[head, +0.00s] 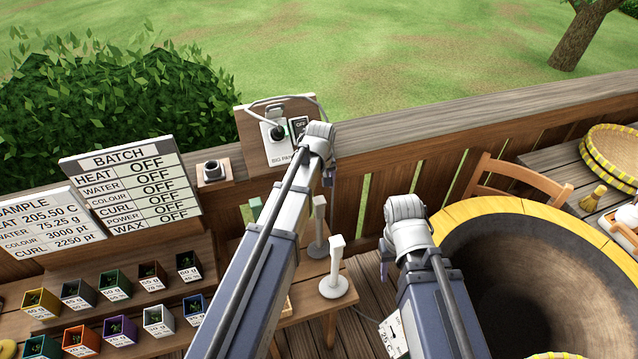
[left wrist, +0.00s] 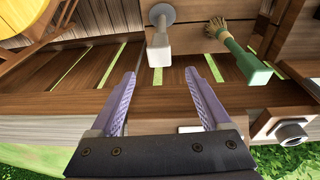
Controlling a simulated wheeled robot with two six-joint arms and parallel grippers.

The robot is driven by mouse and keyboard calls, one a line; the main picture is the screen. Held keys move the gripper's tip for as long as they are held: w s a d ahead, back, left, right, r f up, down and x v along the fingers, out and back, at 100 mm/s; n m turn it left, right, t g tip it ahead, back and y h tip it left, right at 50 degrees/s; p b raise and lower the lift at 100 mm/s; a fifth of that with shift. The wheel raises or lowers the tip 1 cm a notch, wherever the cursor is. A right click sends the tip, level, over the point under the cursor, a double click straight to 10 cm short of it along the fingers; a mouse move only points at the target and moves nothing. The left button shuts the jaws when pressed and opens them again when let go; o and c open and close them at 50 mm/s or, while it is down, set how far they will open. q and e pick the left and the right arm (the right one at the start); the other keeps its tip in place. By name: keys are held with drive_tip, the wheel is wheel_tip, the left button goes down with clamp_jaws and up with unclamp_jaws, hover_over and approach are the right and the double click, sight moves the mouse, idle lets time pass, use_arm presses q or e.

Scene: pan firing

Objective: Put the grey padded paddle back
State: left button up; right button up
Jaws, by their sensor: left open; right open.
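Two pale grey tools, each an upright handle on a round disc, stand on a small wooden stand in the head view: a nearer one (head: 335,272) and a farther one (head: 319,228). I cannot tell which is the padded paddle. The left wrist view shows one such tool (left wrist: 160,42), its square handle end ahead of my left gripper (left wrist: 160,74). That gripper is open and empty, with its fingers apart and not around the handle. My right gripper (head: 385,259) is mostly hidden behind its own wrist, beside the big pan (head: 460,222); it is open.
A switch panel (head: 270,152) stands behind at the railing (head: 450,120). Colour boxes (head: 80,340) and a batch sign (head: 130,180) are left. A chair (head: 515,180) stands behind the pan.

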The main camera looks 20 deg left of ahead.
use_arm(q)
wheel_tip(320, 180, up, 6)
drive_tip(key=s+p, duration=0.1)
drive_tip(key=p, duration=0.4)
drive_tip(key=s+d+m+g, duration=0.1)
drive_tip(key=s+d+m, duration=0.4)
drive_tip(key=s, duration=0.6)
drive_tip(key=s+d+m+g, duration=0.1)
drive_tip(key=s+d+m, duration=0.4)
drive_tip(key=s+d, duration=0.3)
drive_tip(key=s, duration=0.3)
drive_tip(key=shift+f+m, duration=0.25)
drive_tip(key=shift+m, duration=0.05)
drive_tip(key=shift+b, duration=0.3)
wheel_tip(320, 180, down, 17)
drive_tip(key=b, duration=1.7)
